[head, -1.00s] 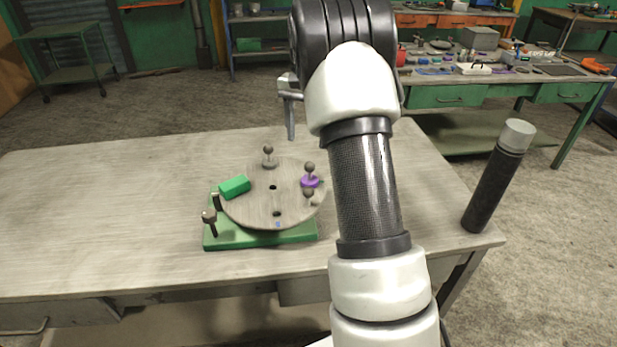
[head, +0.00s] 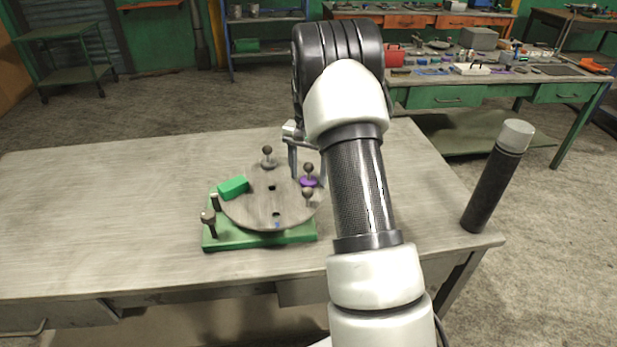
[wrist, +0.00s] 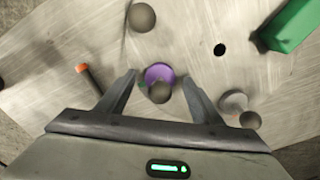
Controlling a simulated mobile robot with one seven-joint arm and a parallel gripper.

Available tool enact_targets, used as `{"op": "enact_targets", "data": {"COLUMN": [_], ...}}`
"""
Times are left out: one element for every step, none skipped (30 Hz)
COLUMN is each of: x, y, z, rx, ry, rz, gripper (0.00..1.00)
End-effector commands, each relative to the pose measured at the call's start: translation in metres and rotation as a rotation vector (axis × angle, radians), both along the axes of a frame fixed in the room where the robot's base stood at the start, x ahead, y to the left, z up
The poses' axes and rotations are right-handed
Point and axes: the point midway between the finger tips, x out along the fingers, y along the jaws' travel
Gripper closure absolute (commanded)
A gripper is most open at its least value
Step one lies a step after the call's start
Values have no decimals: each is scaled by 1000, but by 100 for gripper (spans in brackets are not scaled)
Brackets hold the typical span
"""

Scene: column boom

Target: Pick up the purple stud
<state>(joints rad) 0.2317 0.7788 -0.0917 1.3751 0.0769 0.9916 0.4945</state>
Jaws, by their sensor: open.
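The purple stud (head: 308,181) stands upright near the right edge of a round grey disc (head: 250,207). It has a purple base and a dark ball on top. In the wrist view the purple stud (wrist: 157,74) lies between and slightly beyond the fingertips of my gripper (wrist: 160,80), with its ball nearer the palm. The jaws are open, one finger on each side, and hold nothing. In the head view my gripper (head: 308,166) is down at the stud, and my arm hides part of it.
A grey stud (head: 308,195) stands close in front of the purple one, and another grey stud (head: 267,156) at the disc's back. A green block (head: 233,187) lies on the disc's left. The disc sits on a green base (head: 260,239). A black post (head: 492,185) stands at the table's right.

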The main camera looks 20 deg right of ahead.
Motion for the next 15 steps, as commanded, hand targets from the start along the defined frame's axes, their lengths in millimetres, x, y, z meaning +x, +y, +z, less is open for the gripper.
{"op": "enact_targets", "data": {"x": [0, 0, 0, 0, 0, 0, 0, 0, 0, 0, 0, 0, 0, 0, 0], "y": [0, 0, 0, 0, 0, 0, 0, 0, 0, 0, 0, 0, 0, 0, 0], "z": [0, 0, 0, 0, 0, 0, 0, 0, 0, 0, 0, 1, 1, 1, 1], "rx": [0, 0, 0, 0, 0, 0, 0, 0, 0, 0, 0, 0, 0, 0, 0], "ry": [0, 0, 0, 0, 0, 0, 0, 0, 0, 0, 0, 0, 0, -1, -1], "rz": [0, 0, 0, 0, 0, 0, 0, 0, 0, 0, 0, 0, 0, 0, 0], "gripper": [40, 40, 40, 40, 41, 48, 53, 58, 65, 70, 75, 82, 85, 85, 85]}}
